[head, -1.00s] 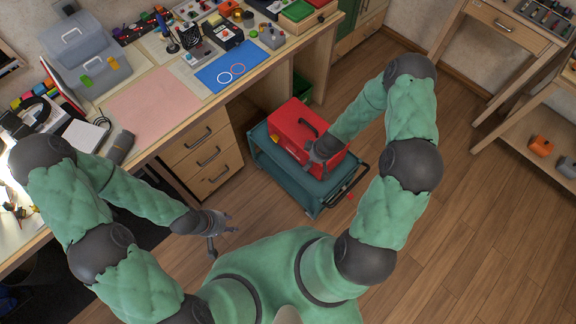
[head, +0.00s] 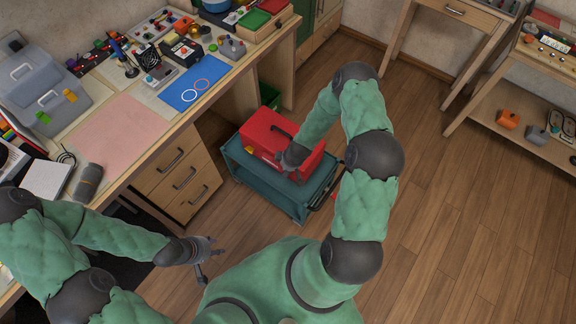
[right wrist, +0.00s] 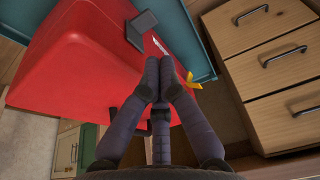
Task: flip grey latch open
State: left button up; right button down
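A red toolbox (head: 272,127) with a dark handle on its lid sits on a low teal cart. In the right wrist view the toolbox (right wrist: 85,60) fills the left and middle. A dark grey latch (right wrist: 140,30) shows near the box's edge, and a yellow latch (right wrist: 193,82) sticks out lower right. My right gripper (right wrist: 160,72) has its fingertips together, in front of the box between the two latches; I see nothing held. Contact with the box cannot be told. My left gripper (head: 210,259) is open and empty above the floor, left of my base.
The teal cart (head: 262,186) stands beside the desk's wooden drawers (head: 180,180). The desk top holds a pink mat (head: 120,130), a blue mat (head: 195,85) and many small items. The wooden floor (head: 440,210) on the right is clear.

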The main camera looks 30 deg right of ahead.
aim_at(283, 175)
jog(key=b+x, duration=0.1)
jog(key=x, duration=0.1)
jog(key=b+x, duration=0.1)
jog(key=x, duration=0.1)
jog(key=s+b+x, duration=0.1)
jog(key=x, duration=0.2)
jog(key=shift+d+f, duration=0.15)
jog(key=shift+d, duration=0.05)
